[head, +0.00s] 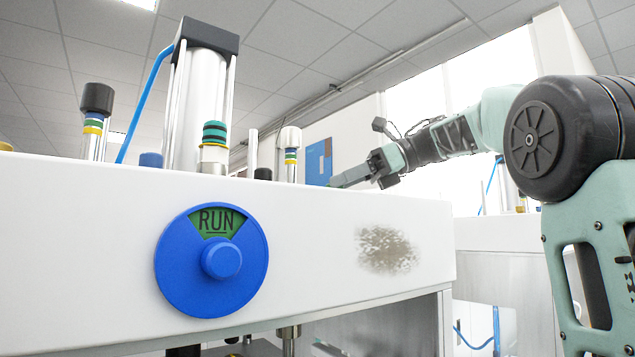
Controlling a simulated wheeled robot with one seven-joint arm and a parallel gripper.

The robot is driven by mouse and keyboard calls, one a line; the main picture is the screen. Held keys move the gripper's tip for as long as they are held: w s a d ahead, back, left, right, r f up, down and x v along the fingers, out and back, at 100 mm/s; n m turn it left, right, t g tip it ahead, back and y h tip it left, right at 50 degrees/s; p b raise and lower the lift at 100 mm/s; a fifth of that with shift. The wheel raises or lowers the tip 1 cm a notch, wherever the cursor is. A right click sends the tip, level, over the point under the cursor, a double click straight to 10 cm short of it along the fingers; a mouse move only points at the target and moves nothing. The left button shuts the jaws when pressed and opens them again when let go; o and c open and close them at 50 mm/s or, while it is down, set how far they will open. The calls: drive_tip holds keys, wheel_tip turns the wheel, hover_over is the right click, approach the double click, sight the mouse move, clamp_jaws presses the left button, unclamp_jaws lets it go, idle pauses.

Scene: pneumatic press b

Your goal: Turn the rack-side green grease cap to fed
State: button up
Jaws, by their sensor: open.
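A dark green ribbed cap (215,132) shows in the head view, upright on a white and yellow collar in front of the tall cylinder. I cannot tell whether it is the rack-side one, and I can read no fed mark on it. My gripper (338,182) is at the right, just above the far side of the white press top, pointing left. It is open and empty, seen small and side-on. It is well apart from the green cap, with the white-capped post (290,140) between them in the picture. The gripper's lower part is partly hidden by the press top.
The white press beam (330,220) carries a blue RUN dial (212,260) and a dark smudge (386,250). A black-capped post (96,100) stands at the left. The tall cylinder (200,95) with a blue hose (145,100) rises behind the green cap.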

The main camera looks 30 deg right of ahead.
drive_tip(key=shift+w+a+f, duration=0.1)
drive_tip(key=shift+w+a, duration=0.05)
drive_tip(key=c, duration=1)
drive_tip(key=shift+f+t+b, duration=0.15)
drive_tip(key=shift+t+b, duration=0.15)
drive_tip(key=shift+b, duration=0.45)
